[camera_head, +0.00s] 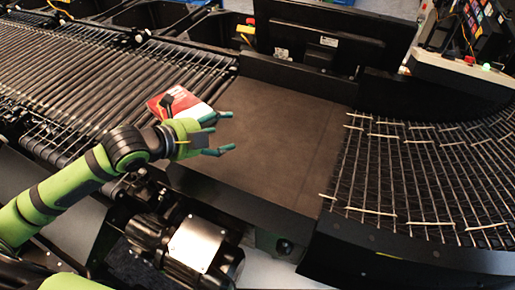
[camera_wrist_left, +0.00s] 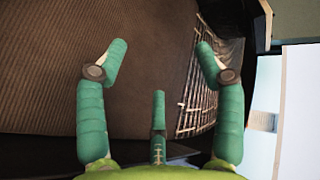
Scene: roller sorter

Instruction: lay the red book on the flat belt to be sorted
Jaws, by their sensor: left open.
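The red book (camera_head: 187,97), red with white parts, shows in the head view near the right end of the roller section, beside the left edge of the flat belt. My left wrist and hand partly cover it. The flat belt (camera_head: 285,135) is a bare brown surface in the middle. My left gripper (camera_head: 228,132) is open and empty, with its fingers pointing right over the near left part of the belt. In the left wrist view the open fingers (camera_wrist_left: 161,50) have only the brown belt (camera_wrist_left: 150,60) between them, and no book shows. My right gripper is not in view.
Black rollers (camera_head: 75,75) run to the left of the belt. A curved section of grid-like rollers (camera_head: 425,180) lies to the right. A dark raised guard (camera_head: 320,35) stands along the far side. A motor (camera_head: 190,245) sits below the near edge. The belt surface is clear.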

